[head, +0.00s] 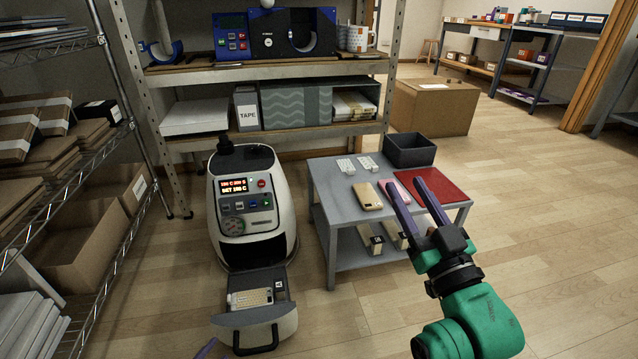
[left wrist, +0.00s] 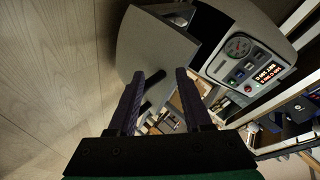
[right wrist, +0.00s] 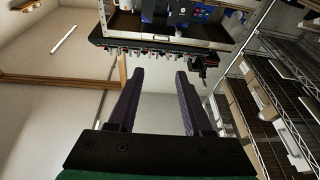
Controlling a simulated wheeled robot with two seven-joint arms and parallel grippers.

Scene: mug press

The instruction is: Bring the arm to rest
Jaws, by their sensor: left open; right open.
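My right gripper (head: 405,184) shows in the head view, in front of the small grey table, with its two purple fingers apart and nothing between them. The right wrist view also shows its open fingers (right wrist: 157,73), with shelving and a wall beyond. My left gripper shows in the left wrist view (left wrist: 160,74), fingers apart and empty, close to the white machine's drawer front and dark handle. In the head view only a purple bit of it shows at the bottom edge. The white machine (head: 283,200) has a lit display, and its drawer (head: 288,326) is out with a pale slab-shaped item (head: 250,298) in it.
Shelves stand at the left and back. Floor (head: 560,220) is clear at right.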

